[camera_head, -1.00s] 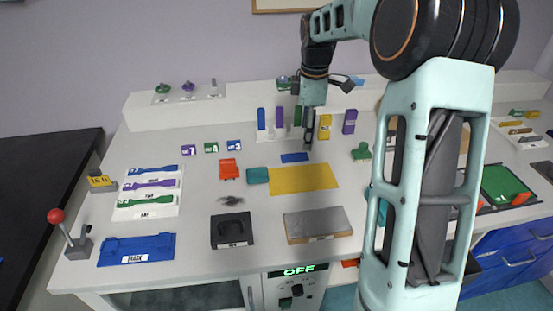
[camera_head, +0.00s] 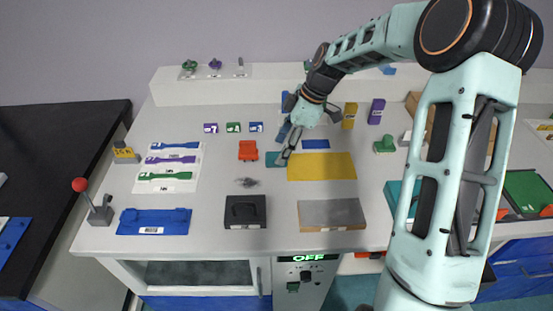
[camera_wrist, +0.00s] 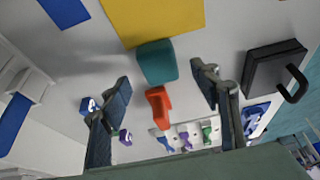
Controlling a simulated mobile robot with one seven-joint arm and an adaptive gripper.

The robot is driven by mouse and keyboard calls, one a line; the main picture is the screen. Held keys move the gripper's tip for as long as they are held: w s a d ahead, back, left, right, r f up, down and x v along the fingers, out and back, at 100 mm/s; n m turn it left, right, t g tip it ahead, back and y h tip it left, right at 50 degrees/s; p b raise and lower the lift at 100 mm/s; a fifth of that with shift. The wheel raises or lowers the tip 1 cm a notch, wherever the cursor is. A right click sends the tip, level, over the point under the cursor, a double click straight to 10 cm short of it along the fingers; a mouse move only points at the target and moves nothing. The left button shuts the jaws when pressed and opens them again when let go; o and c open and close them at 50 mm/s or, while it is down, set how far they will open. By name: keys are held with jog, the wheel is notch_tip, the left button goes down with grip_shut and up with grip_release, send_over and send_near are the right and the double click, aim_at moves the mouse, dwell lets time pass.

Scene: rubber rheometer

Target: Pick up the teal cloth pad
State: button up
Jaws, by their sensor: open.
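The teal cloth pad (camera_head: 272,159) lies on the white worktop at the left edge of the yellow mat (camera_head: 325,167). In the head view my gripper (camera_head: 284,158) is low over the pad and hides part of it. In the wrist view the teal pad (camera_wrist: 157,62) is whole, a rounded block touching or nearly touching the yellow mat (camera_wrist: 150,20). There my gripper (camera_wrist: 162,85) is open, its two fingers spread to the left and right of the pad's line, with nothing held between them.
An orange-red piece (camera_head: 248,151) lies just left of the pad. A blue flat piece (camera_head: 316,144) lies behind the mat. A black box with a handle (camera_head: 245,211) and a grey-topped plate (camera_head: 332,213) stand in front. Upright blocks, including a purple one (camera_head: 376,111), stand behind.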

aim_at(278, 153)
jog(key=x, duration=0.3)
jog(key=shift+f, duration=0.25)
jog(key=shift+c, duration=0.3)
jog(key=c, duration=1)
jog(key=shift+w+r, duration=0.1)
jog(key=shift+r, duration=0.1)
